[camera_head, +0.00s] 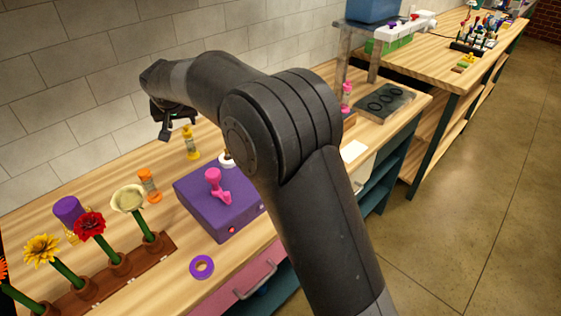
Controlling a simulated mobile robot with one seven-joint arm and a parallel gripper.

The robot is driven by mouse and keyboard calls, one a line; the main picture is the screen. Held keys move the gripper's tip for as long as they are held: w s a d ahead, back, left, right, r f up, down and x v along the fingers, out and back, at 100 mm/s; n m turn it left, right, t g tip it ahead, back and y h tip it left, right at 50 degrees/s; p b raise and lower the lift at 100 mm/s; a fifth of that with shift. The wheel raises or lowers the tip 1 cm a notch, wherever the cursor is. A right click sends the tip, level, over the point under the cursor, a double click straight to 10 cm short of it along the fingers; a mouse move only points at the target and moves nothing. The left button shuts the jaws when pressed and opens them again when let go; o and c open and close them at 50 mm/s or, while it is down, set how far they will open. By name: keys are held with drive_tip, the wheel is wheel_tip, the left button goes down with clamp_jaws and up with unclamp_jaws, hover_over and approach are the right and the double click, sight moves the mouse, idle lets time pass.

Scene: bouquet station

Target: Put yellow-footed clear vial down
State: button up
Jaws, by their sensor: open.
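The yellow-footed clear vial (190,143) stands upright on the wooden counter, near the tiled wall and behind the purple box. Its yellow foot rests on the counter top. My gripper (167,128) is open, just above and to the left of the vial in the picture. Its fingers look empty and apart from the vial, though the exact gap is hard to judge. My arm hides part of the counter to the right.
A purple box (207,207) with a pink joystick-like piece (215,184) stands in front. An orange-ended vial (149,186) is to the left. A brown rack (76,301) holds several flowers. A purple ring (202,267) lies near the front edge. A dark burner plate (384,104) is at right.

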drive_tip(key=s+d+r+m, duration=0.1)
drive_tip(key=s+d+r, duration=0.25)
drive_tip(key=d, duration=0.65)
drive_tip(key=s+d+r+h, duration=0.1)
drive_tip(key=s+d+r, duration=0.3)
drive_tip(key=d, duration=0.5)
drive_tip(key=s+d+r+m, duration=0.1)
drive_tip(key=s+d+r, duration=0.2)
drive_tip(key=s+d, duration=0.5)
drive_tip(key=s+d+f, duration=0.3)
drive_tip(key=s+d, duration=0.5)
drive_tip(key=s, duration=0.2)
drive_tip(key=s+d+f+m, duration=0.1)
drive_tip(key=s+d+f, duration=0.2)
drive_tip(key=s+d, duration=0.5)
drive_tip(key=shift+s+f+g+h, duration=0.4)
drive_tip(key=shift+s, duration=0.65)
drive_tip(key=shift+d, duration=0.1)
